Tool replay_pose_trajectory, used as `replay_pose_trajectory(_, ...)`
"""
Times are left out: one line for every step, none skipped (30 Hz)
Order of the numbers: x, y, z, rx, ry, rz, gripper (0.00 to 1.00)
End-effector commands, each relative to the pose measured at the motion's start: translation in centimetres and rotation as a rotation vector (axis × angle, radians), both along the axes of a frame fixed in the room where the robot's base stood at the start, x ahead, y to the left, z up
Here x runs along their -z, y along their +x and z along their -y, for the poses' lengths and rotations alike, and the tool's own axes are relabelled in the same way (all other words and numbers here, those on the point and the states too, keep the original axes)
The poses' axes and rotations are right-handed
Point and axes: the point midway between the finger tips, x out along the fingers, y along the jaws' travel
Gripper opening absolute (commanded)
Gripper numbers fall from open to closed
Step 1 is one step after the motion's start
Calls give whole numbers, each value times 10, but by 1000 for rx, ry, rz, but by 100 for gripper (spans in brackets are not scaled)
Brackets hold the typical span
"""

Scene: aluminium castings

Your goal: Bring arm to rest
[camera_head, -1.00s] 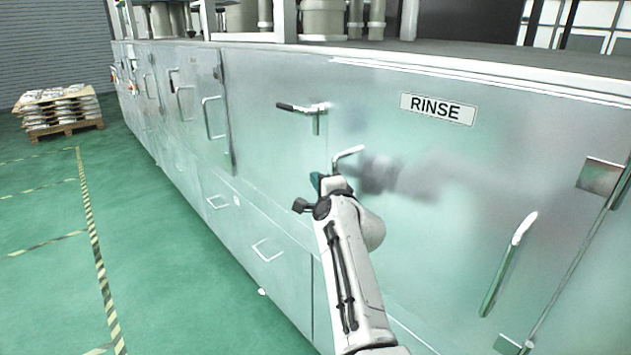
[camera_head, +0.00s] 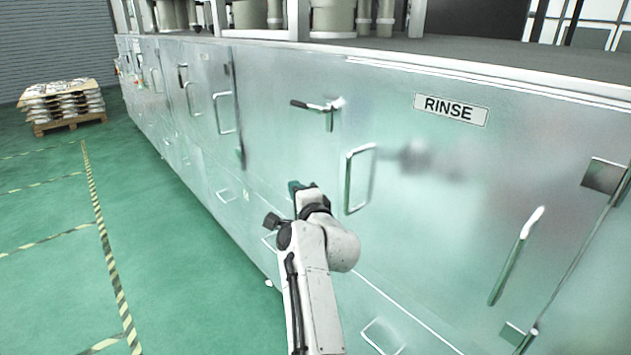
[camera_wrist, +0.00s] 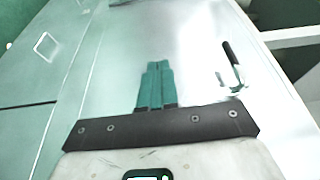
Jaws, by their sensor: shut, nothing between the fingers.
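My gripper (camera_wrist: 155,85) shows in the wrist view with its two teal fingers side by side and closed, nothing between them. In the head view only a bit of teal at my gripper (camera_head: 295,187) shows past the wrist; my arm hides the rest. It is in front of the metal cabinet wall (camera_head: 400,240), left of a vertical bar handle (camera_head: 349,185). A gap to that handle shows in the picture; the distance to the wall is hard to tell.
A black-gripped lever handle (camera_head: 318,106) sits above, also in the wrist view (camera_wrist: 232,65). Green floor (camera_head: 190,290) lies open at left; a pallet with sacks (camera_head: 62,103) stands far back.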

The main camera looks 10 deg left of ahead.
Motion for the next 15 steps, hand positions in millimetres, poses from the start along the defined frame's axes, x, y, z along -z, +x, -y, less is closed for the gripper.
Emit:
replay_pose_trajectory(1,-6,-5,0,1,0,0)
replay_pose_trajectory(1,-9,-8,-1,0,-1,0)
replay_pose_trajectory(1,-12,-11,0,0,-1,0)
replay_pose_trajectory(2,-14,-13,-1,1,-2,0)
replay_pose_trajectory(1,-16,-14,0,0,-1,0)
replay_pose_trajectory(1,-18,-16,0,0,-1,0)
replay_pose_trajectory(1,-19,-17,0,-1,-2,0)
replay_pose_trajectory(2,-20,-17,1,-3,-2,0)
replay_pose_trajectory(5,-21,-15,2,-12,-4,0)
replay_pose_trajectory(8,-21,-11,4,-25,-6,0)
replay_pose_trajectory(13,-22,-5,7,-42,-8,0)
replay_pose_trajectory(22,-23,6,12,-76,-13,0)
replay_pose_trajectory(30,-24,16,15,-109,-17,0)
replay_pose_trajectory(40,-26,28,18,-148,-25,0)
replay_pose_trajectory(54,-30,46,21,-207,-35,0)
